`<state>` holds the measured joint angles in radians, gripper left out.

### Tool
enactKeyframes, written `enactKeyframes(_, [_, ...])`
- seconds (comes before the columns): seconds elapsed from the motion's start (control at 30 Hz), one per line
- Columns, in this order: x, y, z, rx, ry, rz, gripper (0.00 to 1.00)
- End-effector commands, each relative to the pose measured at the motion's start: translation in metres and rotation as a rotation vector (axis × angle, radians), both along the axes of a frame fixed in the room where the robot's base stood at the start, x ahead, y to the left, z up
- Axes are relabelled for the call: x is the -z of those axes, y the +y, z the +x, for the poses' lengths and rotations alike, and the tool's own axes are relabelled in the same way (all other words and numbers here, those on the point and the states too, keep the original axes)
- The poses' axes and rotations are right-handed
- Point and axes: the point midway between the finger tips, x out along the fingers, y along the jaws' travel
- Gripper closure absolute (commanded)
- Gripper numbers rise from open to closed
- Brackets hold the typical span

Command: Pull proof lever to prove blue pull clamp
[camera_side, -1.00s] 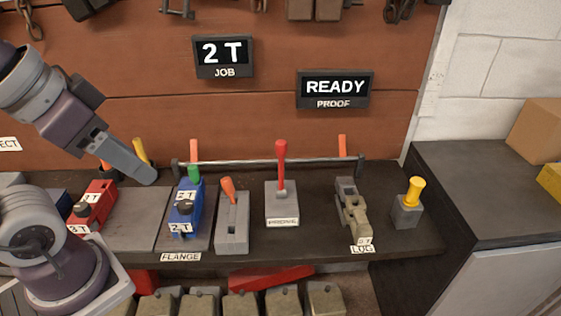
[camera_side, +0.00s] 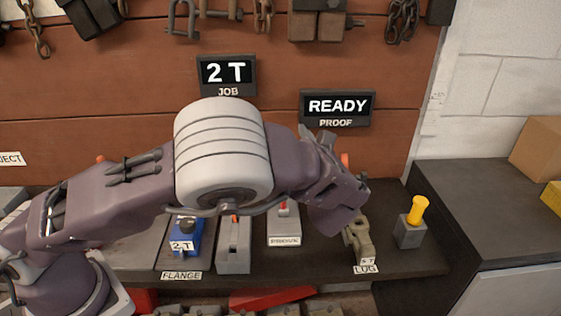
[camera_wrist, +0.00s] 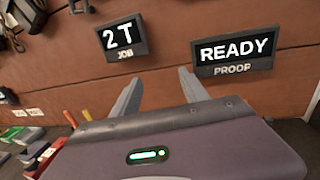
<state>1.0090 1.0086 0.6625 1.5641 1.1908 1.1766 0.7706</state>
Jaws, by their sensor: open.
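The blue pull clamp (camera_side: 188,236), tagged 2 T, sits at the FLANGE spot on the bench; my arm hides its upper part. The proof lever's grey base (camera_side: 284,228) stands right of it, past a grey slotted block. Only a small red bit of the lever shows below my arm; its upper part is hidden. In the wrist view my gripper (camera_wrist: 160,90) is open and empty, its two fingers pointing toward the back board between the signs. The lever is not visible in the wrist view.
The JOB sign (camera_side: 227,74) reads 2 T and the PROOF sign (camera_side: 337,107) reads READY. A yellow-topped block (camera_side: 410,229) stands at the bench's right end. The orange-topped slotted block (camera_side: 233,247) stands between clamp and lever.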

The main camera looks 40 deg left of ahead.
Motion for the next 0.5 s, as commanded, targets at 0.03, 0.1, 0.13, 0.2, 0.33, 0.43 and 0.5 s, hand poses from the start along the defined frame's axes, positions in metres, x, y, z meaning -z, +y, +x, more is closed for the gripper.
enactKeyframes(0.03, [0.033, 0.0, 0.0, 0.002, 0.007, 0.008, 0.48])
enactKeyframes(0.1, [0.069, 0.0, 0.0, 0.002, 0.004, 0.003, 0.48])
enactKeyframes(0.13, [0.082, 0.0, 0.0, 0.001, 0.002, 0.0, 0.48])
enactKeyframes(0.2, [0.102, 0.0, 0.0, 0.001, -0.001, -0.003, 0.48])
enactKeyframes(0.33, [0.115, 0.007, 0.004, -0.002, -0.003, -0.008, 0.48])
enactKeyframes(0.43, [0.115, 0.023, 0.014, -0.004, -0.003, -0.009, 0.48])
enactKeyframes(0.5, [0.114, 0.035, 0.022, -0.004, -0.002, -0.007, 0.48])
